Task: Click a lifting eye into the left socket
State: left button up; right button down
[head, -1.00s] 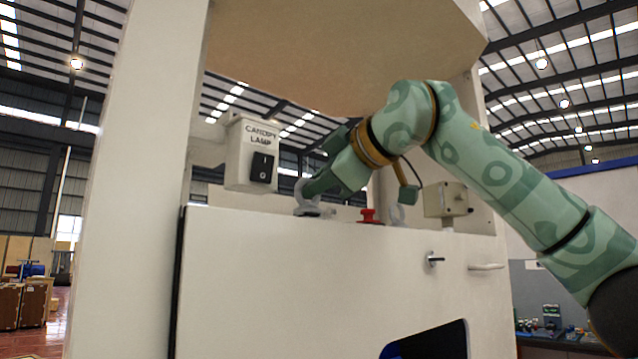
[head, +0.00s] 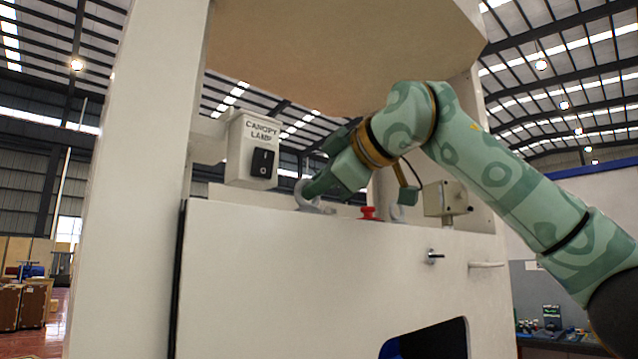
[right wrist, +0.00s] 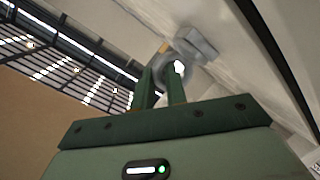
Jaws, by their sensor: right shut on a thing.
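A grey lifting eye (head: 301,192) stands at the top edge of the cream cabinet front, left of the red button. My right gripper (head: 310,192) reaches down to it from the upper right and is shut on it. In the right wrist view, the fingers (right wrist: 163,88) meet the eye's ring (right wrist: 188,62) above a pale surface. The left socket is hidden under the eye and gripper, and I cannot tell whether the eye is seated. My left gripper is not in view.
The canopy lamp switch box (head: 252,150) is close to the left of my right gripper. A red button (head: 369,213) and a beige box (head: 446,199) stand to its right. A canopy (head: 345,55) hangs overhead, and a cream post (head: 135,180) rises at left.

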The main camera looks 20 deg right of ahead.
dwell(0.3)
jog(key=c, duration=1.5)
grip_release()
jog(key=o, duration=0.3)
jog(key=shift+f, duration=0.1)
jog(key=shift+s, duration=0.2)
jog(key=shift+c, duration=0.7)
jog(key=shift+s+b, duration=0.1)
jog(key=shift+b, duration=0.2)
jog(key=shift+s+d+r, duration=0.15)
jog(key=shift+s+r, duration=0.15)
jog(key=shift+s, duration=0.3)
jog(key=shift+c, duration=0.7)
jog(key=shift+s+d+b, duration=0.1)
jog(key=shift+b, duration=0.2)
